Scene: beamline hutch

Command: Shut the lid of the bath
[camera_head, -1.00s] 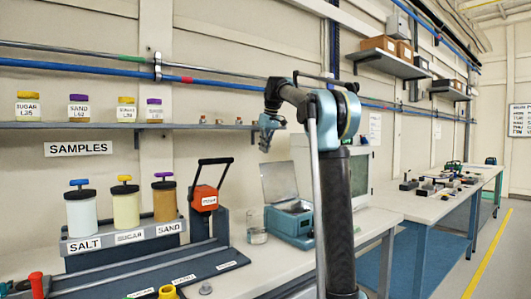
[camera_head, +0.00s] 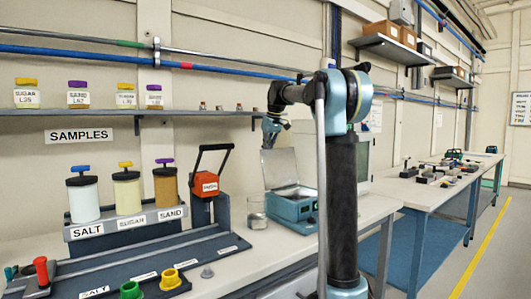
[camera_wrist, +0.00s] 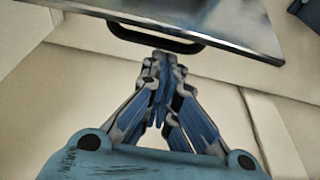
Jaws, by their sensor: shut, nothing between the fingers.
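The bath (camera_head: 291,207) is a teal box on the bench, right of the glass beaker. Its grey lid (camera_head: 280,168) stands open, raised at the back left of the box. My gripper (camera_head: 270,140) is just above the lid's upper edge in the head view, with its fingers together and empty. In the wrist view the closed fingertips (camera_wrist: 163,62) are close to a black handle (camera_wrist: 155,37) on the edge of the lid (camera_wrist: 215,15). I cannot tell whether they touch it.
A glass beaker (camera_head: 256,212) stands left of the bath. An orange press (camera_head: 205,184) with a black handle and several labelled jars stand further left. A shelf (camera_head: 180,113) runs along the wall behind. Bench tools lie far right.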

